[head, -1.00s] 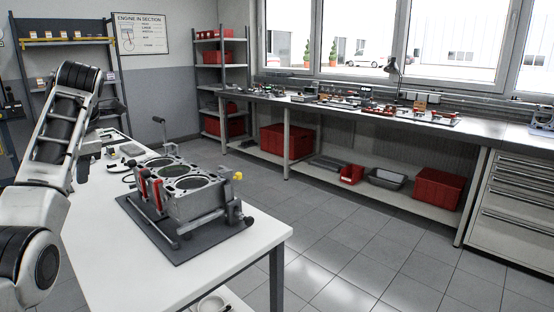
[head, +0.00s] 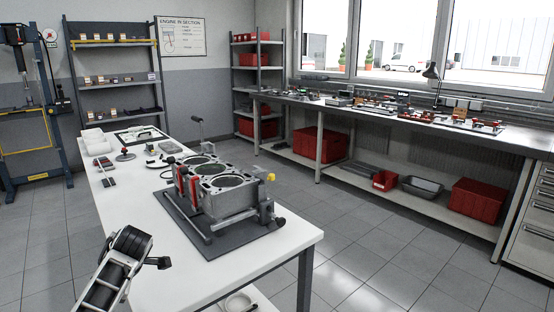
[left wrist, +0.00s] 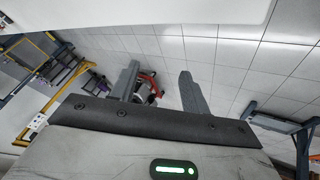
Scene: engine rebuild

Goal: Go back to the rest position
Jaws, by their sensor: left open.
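In the head view my left arm shows only as a link at the bottom left, in front of the white table (head: 150,215); its gripper is out of that view. In the left wrist view my left gripper (left wrist: 158,82) is open, its two grey fingers apart with no object held between them. Floor tiles and blurred red and dark objects show beyond the fingers. A white surface edge runs along the top of that view. My right gripper is in neither view.
A grey engine block (head: 222,188) stands on a dark mat (head: 188,225) on the table. A long workbench (head: 400,115) lines the window wall. The tiled floor (head: 375,250) between is clear.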

